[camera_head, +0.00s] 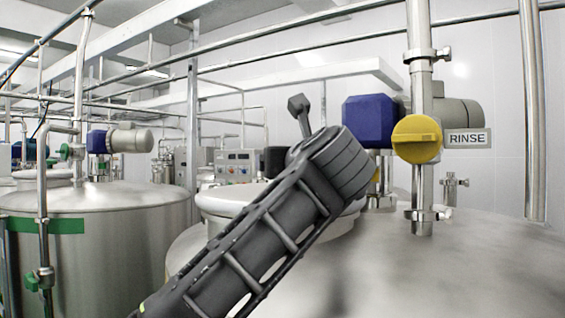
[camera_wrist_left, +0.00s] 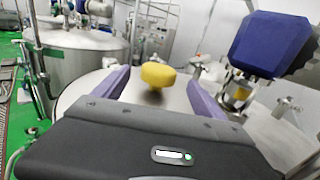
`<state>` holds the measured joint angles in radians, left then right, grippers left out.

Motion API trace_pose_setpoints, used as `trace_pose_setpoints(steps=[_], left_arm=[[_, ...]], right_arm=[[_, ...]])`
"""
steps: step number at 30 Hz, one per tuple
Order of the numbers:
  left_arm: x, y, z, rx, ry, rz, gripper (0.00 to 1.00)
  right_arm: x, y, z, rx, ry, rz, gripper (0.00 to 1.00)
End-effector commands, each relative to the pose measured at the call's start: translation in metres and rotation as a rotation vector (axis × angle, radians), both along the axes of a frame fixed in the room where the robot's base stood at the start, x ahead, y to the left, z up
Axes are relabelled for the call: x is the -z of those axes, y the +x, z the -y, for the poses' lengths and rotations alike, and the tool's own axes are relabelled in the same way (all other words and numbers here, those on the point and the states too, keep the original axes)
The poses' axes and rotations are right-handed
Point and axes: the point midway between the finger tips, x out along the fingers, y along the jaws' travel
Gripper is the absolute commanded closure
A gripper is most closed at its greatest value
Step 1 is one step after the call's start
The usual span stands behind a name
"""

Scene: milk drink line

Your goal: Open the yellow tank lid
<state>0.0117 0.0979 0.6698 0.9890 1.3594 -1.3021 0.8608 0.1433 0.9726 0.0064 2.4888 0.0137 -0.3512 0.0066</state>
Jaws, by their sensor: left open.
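A yellow round knob (camera_wrist_left: 157,74) stands on a short dark stem above the pale tank top in the left wrist view. My left gripper (camera_wrist_left: 159,80) is open, with one purple finger on each side of the knob in the picture. I see no contact, and cannot tell how far past the knob the fingertips reach. The arm hides the knob and my fingers there. My right gripper is not in view.
A blue motor (camera_head: 369,121), a yellow disc (camera_head: 417,139) beside a RINSE sign (camera_head: 467,139) and a vertical pipe (camera_head: 421,195) stand right of my arm. Another steel tank (camera_head: 110,225) stands at left. Pipes cross overhead. The near tank's right top is mostly clear.

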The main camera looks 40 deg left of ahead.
Motion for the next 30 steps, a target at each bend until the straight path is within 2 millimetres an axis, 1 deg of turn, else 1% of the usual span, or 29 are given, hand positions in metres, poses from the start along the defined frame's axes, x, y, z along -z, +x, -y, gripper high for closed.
trace_pose_setpoints(steps=[4,8,11,18,21,24,30], left_arm=[[0.0,0.001,-0.001,0.0,0.0,0.0,0.19],[-0.001,0.006,-0.007,-0.002,-0.001,-0.002,0.19],[-0.002,0.015,-0.016,-0.003,-0.001,-0.002,0.19],[-0.003,0.041,-0.043,-0.003,-0.001,-0.002,0.19],[-0.002,0.049,-0.051,-0.001,0.0,-0.001,0.19],[-0.001,0.053,-0.056,-0.001,-0.001,-0.001,0.19],[0.0,0.054,-0.057,0.0,0.0,0.0,0.19]], right_arm=[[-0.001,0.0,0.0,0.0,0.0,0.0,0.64],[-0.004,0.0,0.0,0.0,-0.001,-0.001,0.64],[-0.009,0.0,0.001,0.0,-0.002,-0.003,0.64],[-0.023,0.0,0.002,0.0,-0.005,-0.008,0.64],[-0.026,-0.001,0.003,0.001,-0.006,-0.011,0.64],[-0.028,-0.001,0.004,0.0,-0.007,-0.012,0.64],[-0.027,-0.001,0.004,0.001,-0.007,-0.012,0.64]])
